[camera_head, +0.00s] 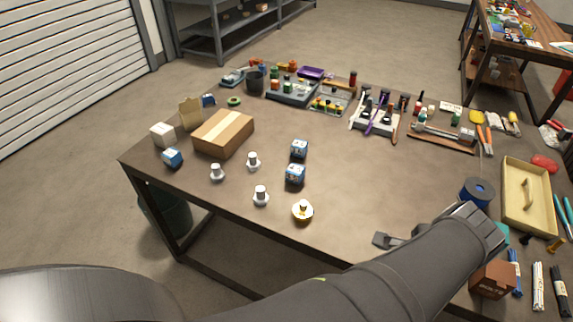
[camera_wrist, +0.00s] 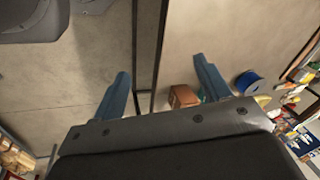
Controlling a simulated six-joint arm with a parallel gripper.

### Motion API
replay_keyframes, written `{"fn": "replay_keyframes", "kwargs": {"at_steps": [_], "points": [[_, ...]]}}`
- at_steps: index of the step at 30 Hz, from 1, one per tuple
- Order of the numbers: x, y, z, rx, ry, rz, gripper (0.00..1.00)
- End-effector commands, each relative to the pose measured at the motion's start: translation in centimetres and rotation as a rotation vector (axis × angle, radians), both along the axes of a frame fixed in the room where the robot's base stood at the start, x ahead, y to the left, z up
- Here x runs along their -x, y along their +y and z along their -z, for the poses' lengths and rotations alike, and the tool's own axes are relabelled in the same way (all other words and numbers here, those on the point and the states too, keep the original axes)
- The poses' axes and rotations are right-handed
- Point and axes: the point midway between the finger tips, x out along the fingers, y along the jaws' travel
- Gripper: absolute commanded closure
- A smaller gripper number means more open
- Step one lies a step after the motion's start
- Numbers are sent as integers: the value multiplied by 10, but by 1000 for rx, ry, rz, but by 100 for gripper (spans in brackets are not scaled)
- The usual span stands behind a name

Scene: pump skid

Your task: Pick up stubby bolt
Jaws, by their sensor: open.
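Several short bolt-like pieces stand on the table's near half in the head view. Three are silver-white with wide round bases: a left one (camera_head: 216,172), a back one (camera_head: 253,160) and a front one (camera_head: 260,195). A brass-coloured piece on a pale round base (camera_head: 302,211) is to their right. I cannot tell for certain which is the stubby bolt. My gripper (camera_wrist: 165,85) is open and empty in the wrist view, its blue-grey fingers wide apart over the table's edge. None of the bolt-like pieces shows between them. In the head view my arm largely hides the gripper.
A blue spool (camera_head: 477,192), brown box (camera_head: 492,279) and yellow tray (camera_head: 527,197) are at right. Tools line the back. The table's middle (camera_head: 390,180) is clear.

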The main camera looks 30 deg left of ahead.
Motion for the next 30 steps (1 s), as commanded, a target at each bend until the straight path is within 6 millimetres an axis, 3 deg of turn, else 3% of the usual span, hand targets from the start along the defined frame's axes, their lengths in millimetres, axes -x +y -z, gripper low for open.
{"fn": "replay_keyframes", "kwargs": {"at_steps": [3, 6, 14, 23, 30], "points": [[-13, -3, 4, -76, 33, 114, 30], [-29, 0, 4, -109, 59, 120, 30], [-85, 37, -8, -50, 98, -286, 30], [-151, 123, -19, 60, 127, -924, 30], [-183, 218, -21, 152, 136, -1435, 30]]}}
